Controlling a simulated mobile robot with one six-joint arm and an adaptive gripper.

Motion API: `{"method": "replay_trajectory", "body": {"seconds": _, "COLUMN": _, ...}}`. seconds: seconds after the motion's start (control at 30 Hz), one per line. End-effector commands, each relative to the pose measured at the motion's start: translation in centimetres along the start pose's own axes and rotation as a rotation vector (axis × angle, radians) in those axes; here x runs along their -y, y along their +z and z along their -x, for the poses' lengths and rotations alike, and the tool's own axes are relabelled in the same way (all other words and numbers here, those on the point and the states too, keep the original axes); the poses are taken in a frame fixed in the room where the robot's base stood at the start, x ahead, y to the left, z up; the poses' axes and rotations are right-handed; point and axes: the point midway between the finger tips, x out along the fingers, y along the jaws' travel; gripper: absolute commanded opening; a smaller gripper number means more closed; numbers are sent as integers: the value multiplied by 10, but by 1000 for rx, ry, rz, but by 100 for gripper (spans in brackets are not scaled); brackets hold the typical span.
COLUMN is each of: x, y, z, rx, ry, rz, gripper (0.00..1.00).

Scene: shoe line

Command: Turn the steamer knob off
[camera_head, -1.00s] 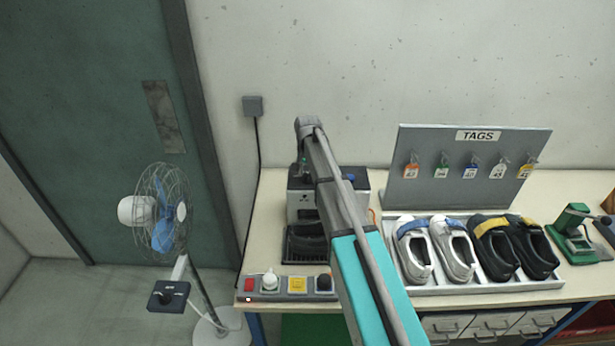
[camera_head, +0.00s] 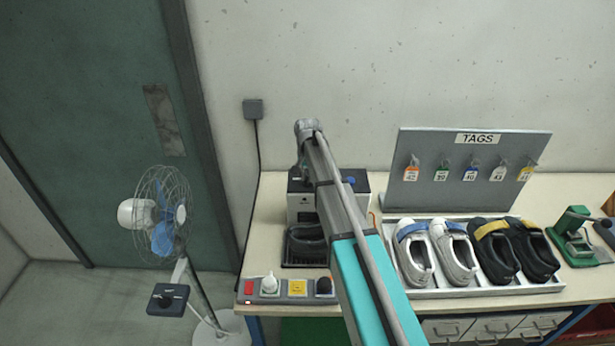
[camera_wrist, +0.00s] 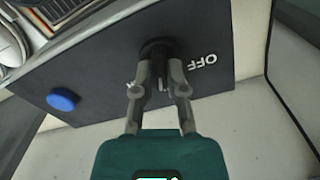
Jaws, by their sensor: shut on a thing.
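The steamer (camera_head: 301,204) is a white and black box on the left part of the bench, partly hidden behind my arm. In the wrist view, its dark top panel (camera_wrist: 100,88) carries a black knob (camera_wrist: 157,47), a white OFF label (camera_wrist: 204,61) to the right of the knob and a blue button (camera_wrist: 63,99) to the left. My gripper (camera_wrist: 157,70) is shut on the knob, with one finger on each side. The fingers hide part of the knob, and I cannot tell which way it points. In the head view the knob and fingertips are not clearly visible.
A dark shoe (camera_head: 306,236) sits at the steamer's front. A power strip (camera_head: 297,287) lies at the bench's front edge. To the right are a tray (camera_head: 490,286) of shoes and the TAGS board (camera_head: 470,193). A fan (camera_head: 160,215) stands on the floor at left.

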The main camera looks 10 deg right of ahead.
Motion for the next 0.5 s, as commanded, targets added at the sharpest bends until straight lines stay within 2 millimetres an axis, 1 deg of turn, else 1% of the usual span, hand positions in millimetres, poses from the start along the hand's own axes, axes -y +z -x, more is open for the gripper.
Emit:
{"method": "replay_trajectory", "body": {"seconds": 0.27, "x": 0, "y": 0, "z": 0, "rx": 0, "ry": 0, "rz": 71, "gripper": 0}}
{"method": "replay_trajectory", "body": {"seconds": 0.5, "x": 0, "y": 0, "z": 0, "rx": 0, "ry": 0, "rz": 221, "gripper": 0}}
